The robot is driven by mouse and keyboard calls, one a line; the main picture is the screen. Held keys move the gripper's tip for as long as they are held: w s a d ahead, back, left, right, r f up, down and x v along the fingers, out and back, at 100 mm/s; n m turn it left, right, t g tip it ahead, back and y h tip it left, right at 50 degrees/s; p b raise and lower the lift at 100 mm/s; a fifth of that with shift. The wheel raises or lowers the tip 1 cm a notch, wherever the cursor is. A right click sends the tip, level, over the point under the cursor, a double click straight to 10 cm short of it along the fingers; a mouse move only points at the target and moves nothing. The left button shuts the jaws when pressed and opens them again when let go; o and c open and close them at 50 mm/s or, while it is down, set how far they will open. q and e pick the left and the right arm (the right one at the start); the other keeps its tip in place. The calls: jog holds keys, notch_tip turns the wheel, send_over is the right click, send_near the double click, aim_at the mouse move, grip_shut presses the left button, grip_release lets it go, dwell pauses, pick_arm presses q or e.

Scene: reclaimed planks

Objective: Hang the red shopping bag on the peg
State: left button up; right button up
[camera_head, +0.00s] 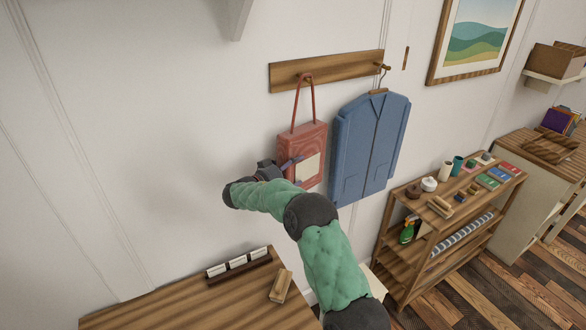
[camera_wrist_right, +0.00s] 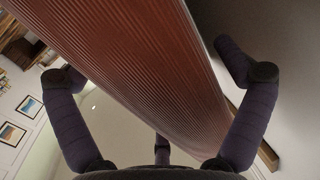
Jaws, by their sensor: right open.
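The red shopping bag (camera_head: 300,140) hangs upright against the wall in the head view. Its thin handle loop runs up to the left peg (camera_head: 306,77) of the wooden rail and appears to lie over it. A pale panel shows on the bag's front. My right gripper (camera_head: 287,166) is at the bag's lower left side, partly hiding it. In the right wrist view the bag's ribbed red side (camera_wrist_right: 140,60) passes between the spread dark fingers, with gaps visible beside them. The gripper is open. My left gripper is out of view.
A blue jacket (camera_head: 372,145) hangs on a hanger just right of the bag. A wooden shelf unit (camera_head: 440,235) with small items stands at the right. A wooden surface (camera_head: 200,302) with a white-block rack and brush is below. The wall left of the bag is clear.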

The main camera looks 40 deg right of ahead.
jog(key=shift+a+f, duration=0.1)
jog(key=shift+a, duration=0.35)
jog(key=s+a, duration=0.2)
jog(key=a, duration=0.9)
jog(key=shift+r, duration=0.4)
